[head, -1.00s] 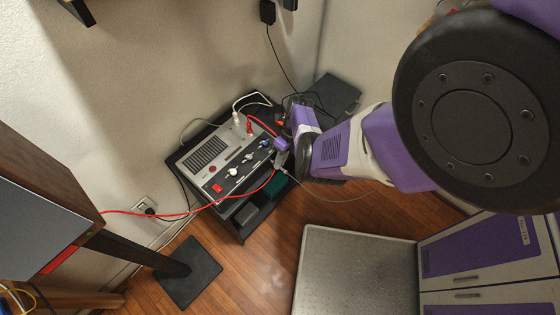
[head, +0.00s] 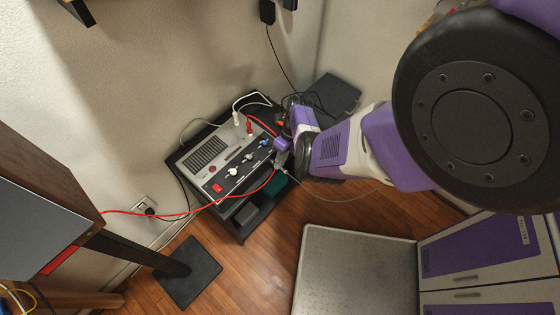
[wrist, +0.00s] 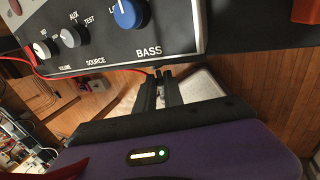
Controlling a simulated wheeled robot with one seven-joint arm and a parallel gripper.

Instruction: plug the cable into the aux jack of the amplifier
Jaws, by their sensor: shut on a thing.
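The amplifier (head: 188,162) is a grey box with a dark control front, standing on a black stand. In the wrist view its front (wrist: 110,52) fills the top, with knobs and the labels AUX, TEST, SOURCE and BASS. My gripper (head: 280,163) is at the right end of this front. Its fingers (wrist: 160,77) are shut on the end of the red cable (head: 215,203), just below the panel's lower edge in the wrist view. The red cable also shows in the wrist view (wrist: 95,74). The plug is mostly hidden between the fingers. I see no aux jack opening.
A white plug (head: 236,118) and a red plug (head: 249,128) stand on the amplifier's top. A wall socket (head: 145,204) is at the left. A wooden cabinet (head: 40,190) stands at far left. A metal-topped unit (head: 355,270) is at lower right, with bare floor between.

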